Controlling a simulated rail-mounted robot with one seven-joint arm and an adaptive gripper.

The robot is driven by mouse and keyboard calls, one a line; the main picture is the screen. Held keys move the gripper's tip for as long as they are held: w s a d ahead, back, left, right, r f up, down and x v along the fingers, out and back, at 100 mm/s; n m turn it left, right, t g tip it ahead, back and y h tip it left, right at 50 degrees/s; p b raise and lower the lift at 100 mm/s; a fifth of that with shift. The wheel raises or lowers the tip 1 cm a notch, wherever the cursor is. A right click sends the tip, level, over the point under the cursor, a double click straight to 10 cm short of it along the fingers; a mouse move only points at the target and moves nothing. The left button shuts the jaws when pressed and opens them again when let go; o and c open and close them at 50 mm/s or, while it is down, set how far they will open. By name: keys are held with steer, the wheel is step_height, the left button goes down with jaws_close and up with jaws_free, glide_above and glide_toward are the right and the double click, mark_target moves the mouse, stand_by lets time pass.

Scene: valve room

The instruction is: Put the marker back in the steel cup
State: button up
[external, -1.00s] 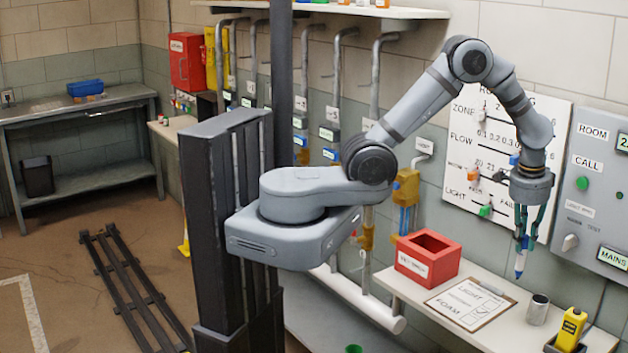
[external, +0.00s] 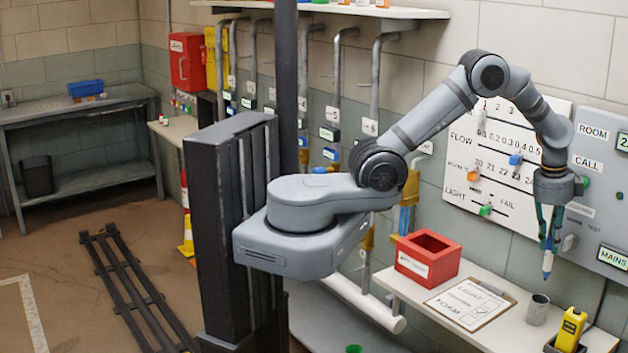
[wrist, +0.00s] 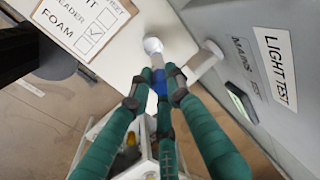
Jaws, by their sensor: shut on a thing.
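My gripper (external: 549,245) is shut on the marker (external: 547,264), which hangs nearly upright with its blue end down. The steel cup (external: 538,309) stands upright on the pale bench, below the marker and slightly left of it in the external view. A visible gap separates the marker from the cup. In the wrist view, the green fingers of my gripper (wrist: 155,88) close around the blue part of the marker (wrist: 161,87). The pale round shape beyond it appears to be the cup (wrist: 152,45). The cup's inside cannot be made out.
A clipboard (external: 470,304) and a red box (external: 428,258) lie left of the cup on the bench. A yellow handheld device (external: 571,328) stands to its right. The grey wall panel (external: 597,210), with a protruding knob (wrist: 206,59), is close beside my gripper.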

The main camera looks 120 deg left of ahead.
steer(key=shift+w+f+b, duration=0.1)
steer(key=shift+f+b, duration=1)
steer(key=shift+f, duration=0.85)
step_height(320, 180, down, 6)
steer(key=b, duration=0.5)
steer(key=shift+r, duration=0.2)
steer(key=o, duration=0.9)
step_height(320, 180, up, 12)
glide_above(544, 271)
steer(key=s+d, duration=0.1)
steer(key=s, duration=0.1)
steer(key=shift+w+d, duration=0.2)
steer(key=shift+f, duration=0.1)
